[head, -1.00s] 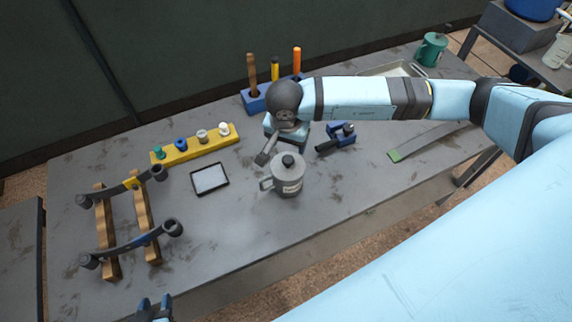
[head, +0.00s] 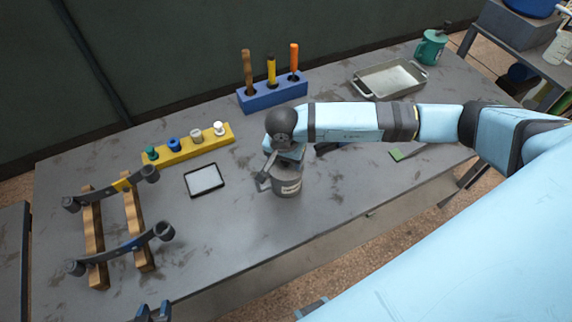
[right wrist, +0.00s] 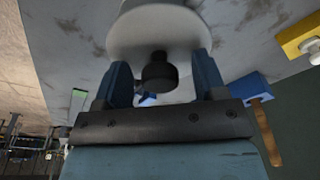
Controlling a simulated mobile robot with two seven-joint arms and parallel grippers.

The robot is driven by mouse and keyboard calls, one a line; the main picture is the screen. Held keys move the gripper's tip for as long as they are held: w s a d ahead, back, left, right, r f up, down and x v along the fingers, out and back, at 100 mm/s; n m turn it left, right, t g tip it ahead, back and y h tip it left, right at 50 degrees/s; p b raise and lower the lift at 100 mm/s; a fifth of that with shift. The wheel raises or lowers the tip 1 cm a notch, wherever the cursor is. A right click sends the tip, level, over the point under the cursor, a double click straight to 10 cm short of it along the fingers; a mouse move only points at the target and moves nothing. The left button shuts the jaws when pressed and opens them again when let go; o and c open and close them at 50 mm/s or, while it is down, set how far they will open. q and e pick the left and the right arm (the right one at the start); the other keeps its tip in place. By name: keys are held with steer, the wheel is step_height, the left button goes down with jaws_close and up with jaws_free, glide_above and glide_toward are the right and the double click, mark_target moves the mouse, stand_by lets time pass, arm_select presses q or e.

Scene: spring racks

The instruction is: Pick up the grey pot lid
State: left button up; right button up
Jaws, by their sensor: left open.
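The grey pot (head: 288,185) stands upright on the workbench in the head view, its handle to the left. My right gripper hangs over it and hides most of its top there. In the right wrist view, the grey pot lid (right wrist: 158,28) is a pale round disc with a dark knob (right wrist: 160,72). My right gripper (right wrist: 162,66) is open, with its two blue fingers on either side of the knob and gaps showing between. My left gripper (head: 153,312) is open and empty at the bottom edge of the head view, away from the pot.
A black-framed tablet (head: 205,180) lies left of the pot. A yellow rack (head: 190,150) with several pegs and a blue tool block (head: 272,95) stand behind. Wooden rails with dark curved bars (head: 95,235) stand at left. A metal tray (head: 390,80) lies back right.

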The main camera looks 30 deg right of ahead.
steer(key=c, duration=1)
steer(key=shift+o, duration=0.2)
steer(key=shift+r, duration=0.1)
